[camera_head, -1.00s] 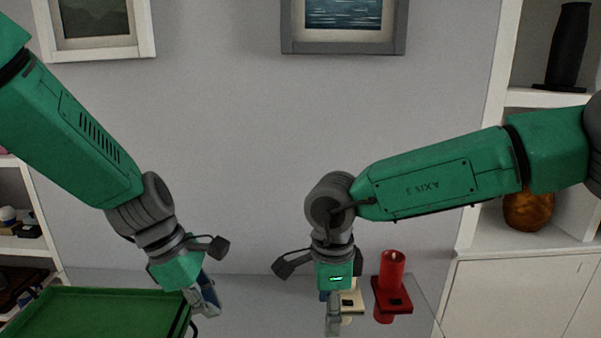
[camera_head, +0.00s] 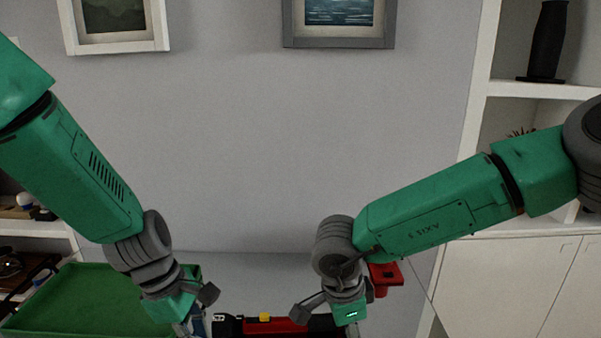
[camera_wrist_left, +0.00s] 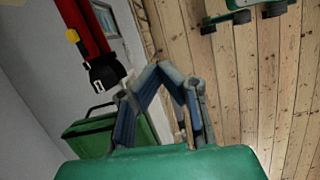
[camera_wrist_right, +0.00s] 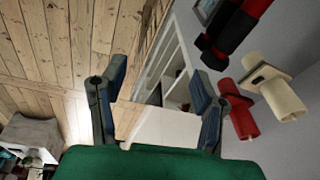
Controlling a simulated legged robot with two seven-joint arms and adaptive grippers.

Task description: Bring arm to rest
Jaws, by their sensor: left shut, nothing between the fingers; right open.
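My left arm comes in from the upper left in the head view, and its gripper (camera_head: 193,328) hangs low at the bottom edge, beside the green tray. In the left wrist view the left gripper (camera_wrist_left: 160,70) has its blue-grey fingers closed together in a peak with nothing between them. My right arm comes in from the right and its wrist bends down at the bottom centre; its fingertips are cut off in the head view. In the right wrist view the right gripper (camera_wrist_right: 160,75) stands open and empty, fingers wide apart.
A green tray (camera_head: 90,292) lies at lower left. A red-and-black object (camera_head: 284,326) with a yellow part sits between the wrists. A red holder (camera_head: 386,277) is behind my right wrist; the right wrist view shows a cream holder (camera_wrist_right: 280,92) beside it. White shelves (camera_head: 500,250) stand right.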

